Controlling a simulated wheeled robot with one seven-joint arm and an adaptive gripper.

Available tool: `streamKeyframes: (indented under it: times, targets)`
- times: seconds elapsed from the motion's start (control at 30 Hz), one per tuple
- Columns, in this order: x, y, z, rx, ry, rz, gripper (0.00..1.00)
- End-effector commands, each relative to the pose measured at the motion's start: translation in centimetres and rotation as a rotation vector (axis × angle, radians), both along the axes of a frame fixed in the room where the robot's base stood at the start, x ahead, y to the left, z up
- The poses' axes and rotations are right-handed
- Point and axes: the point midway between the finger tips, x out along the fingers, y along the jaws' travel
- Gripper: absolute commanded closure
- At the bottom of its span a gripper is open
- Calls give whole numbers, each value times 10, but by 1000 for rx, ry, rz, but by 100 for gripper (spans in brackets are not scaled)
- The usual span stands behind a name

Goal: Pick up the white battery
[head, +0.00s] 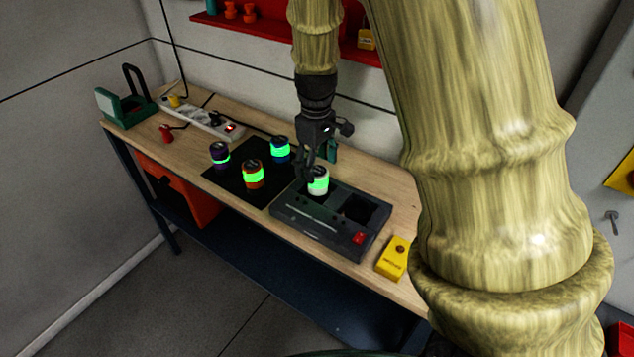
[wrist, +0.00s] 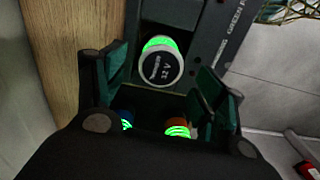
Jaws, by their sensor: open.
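The white battery (head: 318,187) has a glowing green band and stands upright in the left socket of the dark charger (head: 310,224) on the bench. In the wrist view its round white top (wrist: 161,68), marked 12 V, shows just beyond the fingers. My gripper (head: 319,164) is open and empty, just above the battery. In the wrist view the green-padded fingers (wrist: 163,82) lie to the left and right, with the battery top between or just past their tips. I cannot tell whether a finger touches it.
A dark mat (head: 237,187) left of the charger holds a purple battery (head: 219,155), a red-orange one (head: 253,175) and a blue one (head: 280,150). The charger's right socket (head: 362,208) looks empty. A yellow device (head: 393,258) lies at right; a power strip (head: 200,118) lies behind.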

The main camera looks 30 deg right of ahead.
Motion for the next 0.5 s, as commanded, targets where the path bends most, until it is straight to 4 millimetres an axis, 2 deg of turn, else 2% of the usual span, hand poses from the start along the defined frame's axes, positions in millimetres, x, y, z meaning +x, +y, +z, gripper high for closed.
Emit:
streamKeyframes:
  times: [0.17,0.5]
  targets:
    - [-4,-2,-7,2,-2,-3,30]
    - [0,-2,-42,2,1,-3,30]
